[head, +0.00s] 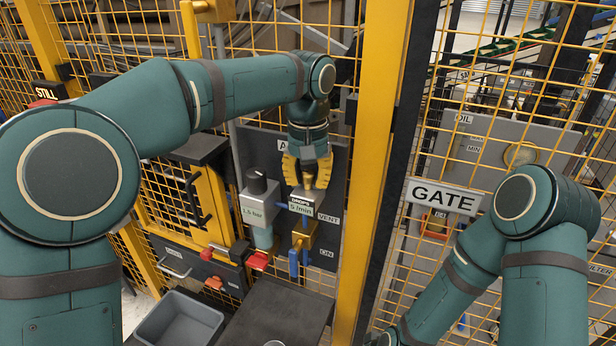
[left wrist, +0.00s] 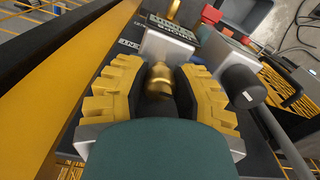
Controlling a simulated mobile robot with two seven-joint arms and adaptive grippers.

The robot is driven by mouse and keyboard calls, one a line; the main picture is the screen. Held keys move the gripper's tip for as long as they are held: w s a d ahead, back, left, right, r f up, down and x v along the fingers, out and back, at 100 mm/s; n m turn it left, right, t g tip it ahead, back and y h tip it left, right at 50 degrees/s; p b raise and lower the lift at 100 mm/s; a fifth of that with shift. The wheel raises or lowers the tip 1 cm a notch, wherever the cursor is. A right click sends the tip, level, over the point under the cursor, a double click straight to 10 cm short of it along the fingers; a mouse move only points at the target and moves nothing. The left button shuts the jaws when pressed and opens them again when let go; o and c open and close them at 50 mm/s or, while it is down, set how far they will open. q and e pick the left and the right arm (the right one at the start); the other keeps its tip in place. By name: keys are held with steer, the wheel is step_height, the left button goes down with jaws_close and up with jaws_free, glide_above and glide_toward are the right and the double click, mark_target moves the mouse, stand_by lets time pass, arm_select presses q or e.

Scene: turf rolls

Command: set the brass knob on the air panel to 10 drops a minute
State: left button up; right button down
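The brass knob (left wrist: 158,80) stands on that block and shows in the left wrist view. My left gripper (head: 308,174) points down over the block, its yellow fingers spread. In the left wrist view the fingers (left wrist: 160,82) stand either side of the knob, seemingly with gaps at the tips. In the head view the fingers mostly hide the knob. My right gripper is out of view.
Left of the block is a regulator with a black knob (head: 256,182), reading 1.5 bar. It stands close beside my left fingers. A yellow post (head: 372,150) and GATE sign (head: 444,197) stand right.

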mark_target(307, 173)
arm_select(q)
jaws_close()
steer(key=m+p, duration=0.4)
steer(key=shift+r, duration=0.15)
steer(key=shift+f+m+p, duration=0.2)
steer(key=shift+m+p, duration=0.3)
steer(key=shift+m, duration=0.4)
steer(key=o, duration=0.9)
jaws_free()
steer(key=shift+c, duration=0.2)
steer(key=shift+r, duration=0.15)
step_height(307, 173, up, 12)
